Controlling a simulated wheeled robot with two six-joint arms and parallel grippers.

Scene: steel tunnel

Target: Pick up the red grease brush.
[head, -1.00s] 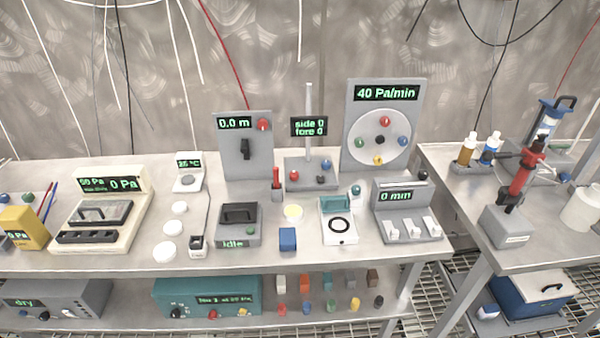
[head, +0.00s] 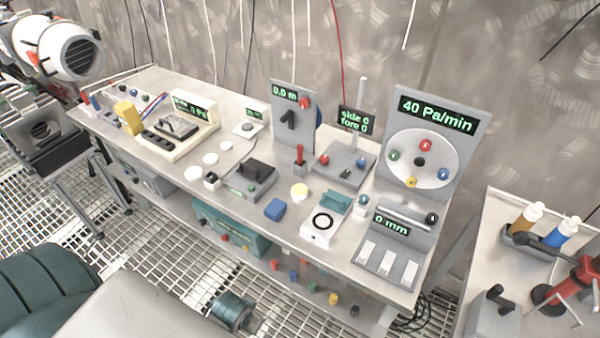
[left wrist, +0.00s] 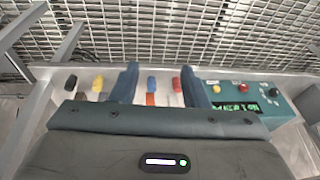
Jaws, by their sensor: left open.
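Two thin sticks, one red (head: 150,102) and one blue, stand beside the yellow block (head: 128,118) at the far left of the bench in the head view. A short red upright piece (head: 300,154) stands on the bench near the 0.0 m panel. At this size I cannot tell which red thing is the grease brush. My left gripper (left wrist: 160,86) is open and empty in the left wrist view, its two dark fingers apart above the lower shelf's small coloured pieces. I do not see any red brush between them. My right gripper is not in view.
The long bench (head: 150,88) is crowded with instruments. Its lower shelf holds a teal box (head: 232,232) and several small coloured pieces. A second table (head: 490,225) with bottles stands at right. Grating floor (head: 150,270) lies in front.

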